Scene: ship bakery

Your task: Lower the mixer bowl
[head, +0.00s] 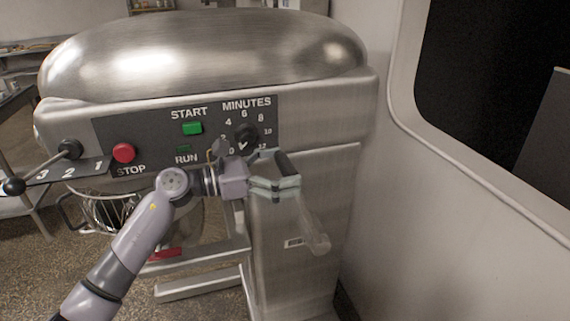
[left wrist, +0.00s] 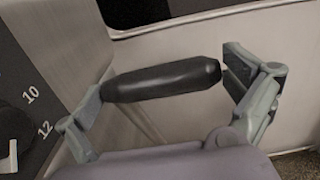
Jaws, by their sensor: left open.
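The mixer (head: 205,60) is a large steel machine in the head view. Its bowl (head: 188,222) is low at the left, partly hidden behind my left arm. A pale lever (head: 311,228) on the mixer's right side slants up towards my left gripper (head: 275,174). In the left wrist view, a black handle (left wrist: 165,80) lies across the space between the fingers of my left gripper (left wrist: 165,95). These fingers are open and not closed on it. In the head view the fingers largely cover the handle. My right gripper is out of view.
The control panel with a green start button (head: 192,128), red stop button (head: 123,153) and timer knob (head: 246,136) is just left of the gripper. A speed lever (head: 40,170) juts out at left. A wall with a dark window (head: 490,80) is close on the right.

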